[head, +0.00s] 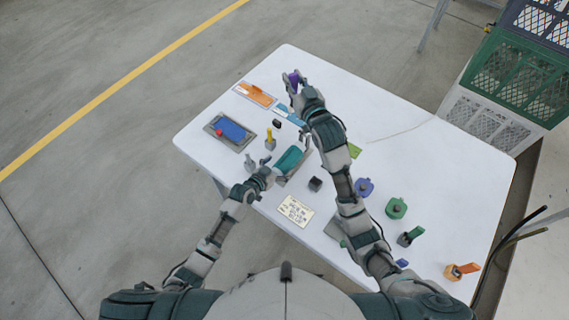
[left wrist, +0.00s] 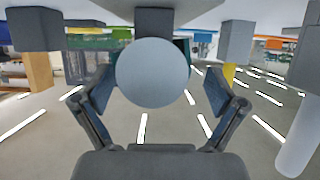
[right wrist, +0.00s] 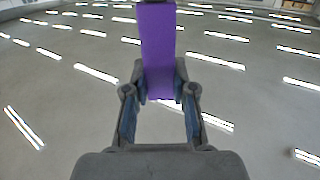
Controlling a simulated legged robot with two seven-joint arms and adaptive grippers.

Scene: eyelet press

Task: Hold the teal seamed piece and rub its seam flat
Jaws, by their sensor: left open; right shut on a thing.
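The teal seamed piece (head: 289,158) lies on a grey support near the middle of the white table, in the head view. My left gripper (head: 269,173) is open at its near left end. In the left wrist view a round grey end face (left wrist: 152,72) sits between the open fingers, with a sliver of teal (left wrist: 187,50) behind it. The seam cannot be made out. My right gripper (right wrist: 160,88) is shut on a purple block-like handle (right wrist: 159,48) and holds it above the table's far end. The purple handle also shows in the head view (head: 294,77), far from the teal piece.
On the white table (head: 400,130), a blue pad (head: 231,129), a yellow-handled tool (head: 269,139) and an orange strip (head: 256,95) lie left. A dark cube (head: 315,184) and a card (head: 295,210) are near the teal piece. Several handled tools line the right side.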

